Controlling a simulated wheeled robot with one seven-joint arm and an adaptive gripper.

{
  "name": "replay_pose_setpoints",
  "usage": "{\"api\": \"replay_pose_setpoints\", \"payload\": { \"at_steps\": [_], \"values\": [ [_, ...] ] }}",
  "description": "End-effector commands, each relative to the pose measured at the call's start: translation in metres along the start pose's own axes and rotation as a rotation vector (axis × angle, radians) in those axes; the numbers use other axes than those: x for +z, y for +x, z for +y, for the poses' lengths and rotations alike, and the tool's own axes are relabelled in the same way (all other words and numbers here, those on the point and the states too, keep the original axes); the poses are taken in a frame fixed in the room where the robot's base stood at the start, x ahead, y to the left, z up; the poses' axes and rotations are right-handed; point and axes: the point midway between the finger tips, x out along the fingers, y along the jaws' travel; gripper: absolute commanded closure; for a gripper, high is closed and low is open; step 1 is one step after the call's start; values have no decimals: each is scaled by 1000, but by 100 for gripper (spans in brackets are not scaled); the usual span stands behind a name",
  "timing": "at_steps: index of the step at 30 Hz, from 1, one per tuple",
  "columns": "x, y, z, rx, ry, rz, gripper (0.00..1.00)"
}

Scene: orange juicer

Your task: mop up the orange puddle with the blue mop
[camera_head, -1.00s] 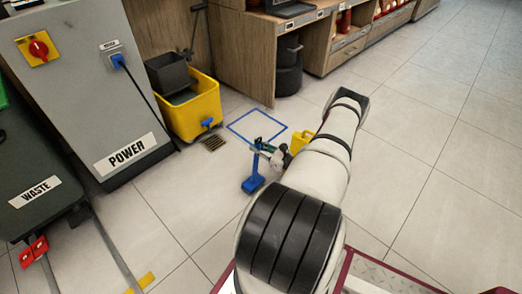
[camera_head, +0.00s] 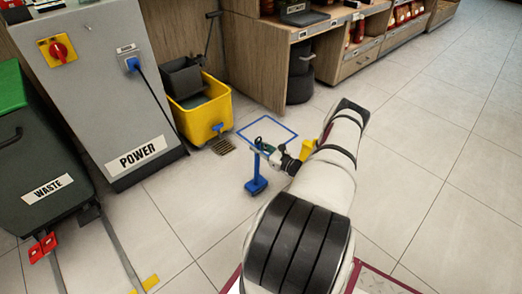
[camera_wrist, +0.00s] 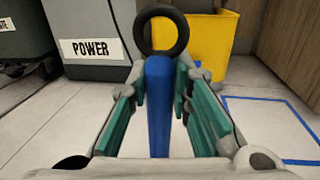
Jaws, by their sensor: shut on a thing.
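The blue mop (camera_head: 256,186) stands roughly upright, its flat blue head at or just above the tiles; contact is unclear. My gripper (camera_head: 265,149) is shut on the mop's upper handle. In the wrist view, the blue handle (camera_wrist: 158,110) sits between the teal finger pads of my gripper (camera_wrist: 160,95), with a black ring (camera_wrist: 162,31) at its top. No orange puddle shows in either view; my arm covers part of the floor.
A yellow mop bucket (camera_head: 203,113) stands by the grey power cabinet (camera_head: 95,70), next to a floor drain (camera_head: 222,146). A blue floor outline (camera_head: 281,140) lies behind the mop. A yellow object (camera_head: 307,149) is partly behind my arm. Open tiles lie right.

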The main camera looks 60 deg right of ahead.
Motion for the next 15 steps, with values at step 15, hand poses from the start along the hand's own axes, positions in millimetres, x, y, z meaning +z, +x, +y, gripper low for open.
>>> {"api": "replay_pose_setpoints", "payload": {
  "at_steps": [15],
  "values": [
    [1, 13, -20, -1, -3, -3, 100]
  ]
}}
